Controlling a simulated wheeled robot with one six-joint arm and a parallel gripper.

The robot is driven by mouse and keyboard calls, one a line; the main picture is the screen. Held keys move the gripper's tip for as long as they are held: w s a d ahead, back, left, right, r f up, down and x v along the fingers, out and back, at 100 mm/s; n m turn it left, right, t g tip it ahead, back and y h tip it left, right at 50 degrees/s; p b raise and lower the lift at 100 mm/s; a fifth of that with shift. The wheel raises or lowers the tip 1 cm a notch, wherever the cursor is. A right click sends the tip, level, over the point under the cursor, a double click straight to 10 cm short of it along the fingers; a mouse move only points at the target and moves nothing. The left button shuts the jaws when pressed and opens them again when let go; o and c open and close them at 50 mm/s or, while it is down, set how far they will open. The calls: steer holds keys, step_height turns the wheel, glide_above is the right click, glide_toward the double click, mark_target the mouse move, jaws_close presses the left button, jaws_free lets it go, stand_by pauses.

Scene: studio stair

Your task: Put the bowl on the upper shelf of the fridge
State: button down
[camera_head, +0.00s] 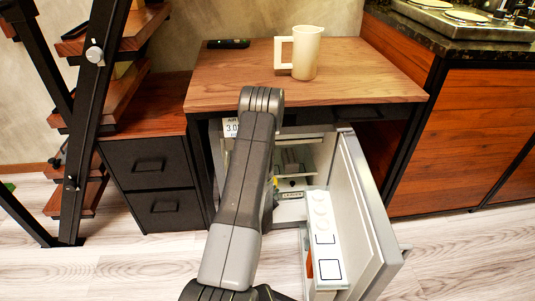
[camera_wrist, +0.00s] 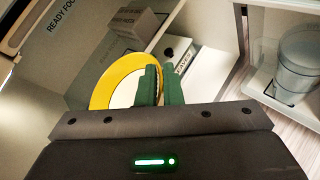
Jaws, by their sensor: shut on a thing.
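The bowl (camera_wrist: 116,82) has a yellow rim and a pale inside. In the wrist view it is inside the fridge, left of and partly behind my green fingers. My gripper (camera_wrist: 160,76) is shut on the bowl's right rim. I cannot tell whether the bowl touches the shelf under it. The fridge (camera_head: 347,215) stands open under the wooden table, its door swung out to the right. In the head view my arm covers much of the fridge opening, and only a small yellow bit (camera_head: 276,181) shows beside it.
A brown box (camera_wrist: 138,22) stands beyond the bowl, inside the fridge. A clear container (camera_wrist: 300,60) sits at the right in the wrist view. A cream mug (camera_head: 307,55) and a dark phone-like object (camera_head: 228,44) are on the table (camera_head: 225,80). Drawers (camera_head: 150,165) stand left.

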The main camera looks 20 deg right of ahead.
steer(key=w+d+b, duration=0.1)
steer(key=w, duration=0.5)
steer(key=w+d+b, duration=0.1)
steer(key=w+d, duration=0.1)
steer(key=w, duration=0.3)
steer(key=w+d+b, duration=0.1)
steer(key=w+b, duration=0.1)
steer(key=w, duration=0.4)
steer(key=shift+w+d, duration=0.3)
step_height(320, 180, down, 4)
steer(key=shift+w+r+b, duration=0.1)
steer(key=shift+r+b, duration=0.15)
steer(key=shift+b, duration=0.85)
steer(key=c, duration=1.6)
jaws_free()
steer(key=p+v, duration=0.3)
steer(key=v, duration=0.4)
steer(key=shift+s+a+r, duration=0.15)
steer(key=shift+s+a, duration=0.05)
